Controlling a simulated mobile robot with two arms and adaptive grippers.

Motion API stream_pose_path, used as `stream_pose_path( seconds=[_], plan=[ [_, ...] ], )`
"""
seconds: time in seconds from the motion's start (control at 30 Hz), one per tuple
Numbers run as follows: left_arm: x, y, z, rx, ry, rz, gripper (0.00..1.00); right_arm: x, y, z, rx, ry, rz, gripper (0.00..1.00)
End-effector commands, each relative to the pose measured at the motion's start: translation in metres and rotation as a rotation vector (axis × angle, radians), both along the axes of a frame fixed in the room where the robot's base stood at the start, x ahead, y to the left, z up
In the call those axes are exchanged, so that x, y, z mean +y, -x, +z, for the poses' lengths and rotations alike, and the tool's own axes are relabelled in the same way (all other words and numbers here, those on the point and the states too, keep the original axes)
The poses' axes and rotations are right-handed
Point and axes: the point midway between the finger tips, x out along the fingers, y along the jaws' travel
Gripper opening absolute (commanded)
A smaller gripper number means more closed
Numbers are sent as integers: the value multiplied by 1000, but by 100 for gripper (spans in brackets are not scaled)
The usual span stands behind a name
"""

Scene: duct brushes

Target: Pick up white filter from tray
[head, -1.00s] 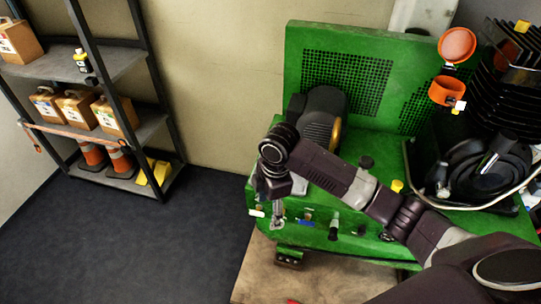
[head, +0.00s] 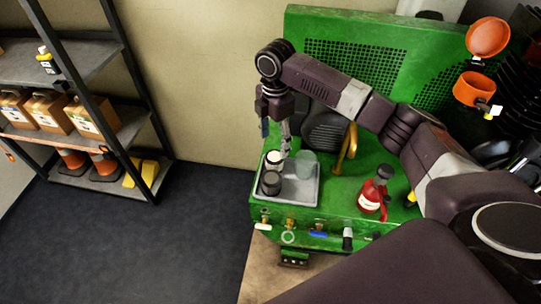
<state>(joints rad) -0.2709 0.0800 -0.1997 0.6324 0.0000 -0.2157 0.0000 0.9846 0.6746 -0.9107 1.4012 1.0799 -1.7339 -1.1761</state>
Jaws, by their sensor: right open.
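A grey tray (head: 301,197) lies on the left end of the green bench. A small white-topped round item (head: 273,157), which looks like the white filter, is at the tray's back left. My right gripper (head: 285,150) points down over the back left of the tray, close beside the white item. Its jaws are open and small in the picture; whether they touch the item cannot be told. My left gripper is out of view.
A dark motor (head: 325,130) with a yellow handle stands behind the tray. A red bottle (head: 371,196) stands to the right. Valves line the bench's front edge. Orange cups (head: 474,89) hang at the right. A shelf (head: 125,130) stands at the left over clear floor.

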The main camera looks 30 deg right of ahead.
Motion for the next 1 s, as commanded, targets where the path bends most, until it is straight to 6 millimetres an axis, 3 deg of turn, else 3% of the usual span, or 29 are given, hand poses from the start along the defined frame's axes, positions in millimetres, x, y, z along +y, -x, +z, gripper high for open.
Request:
stream_pose_path(
  seconds=[0.2, 0.3, 0.5, 0.63, 0.73, 1.0],
  plan=[
    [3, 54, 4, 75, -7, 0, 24, -1, 0, -25, 3, 1, -2, 60],
    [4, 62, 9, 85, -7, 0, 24, -2, -2, -41, 3, 0, -2, 60],
    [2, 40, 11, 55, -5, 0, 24, -2, -3, -62, -1, 1, -1, 60],
    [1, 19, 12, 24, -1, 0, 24, -2, -3, -64, -2, 1, 0, 60],
    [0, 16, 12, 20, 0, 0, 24, -2, -3, -64, -2, 1, 0, 60],
    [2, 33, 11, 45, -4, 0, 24, -2, -3, -64, -2, 1, -1, 32]
  ],
)
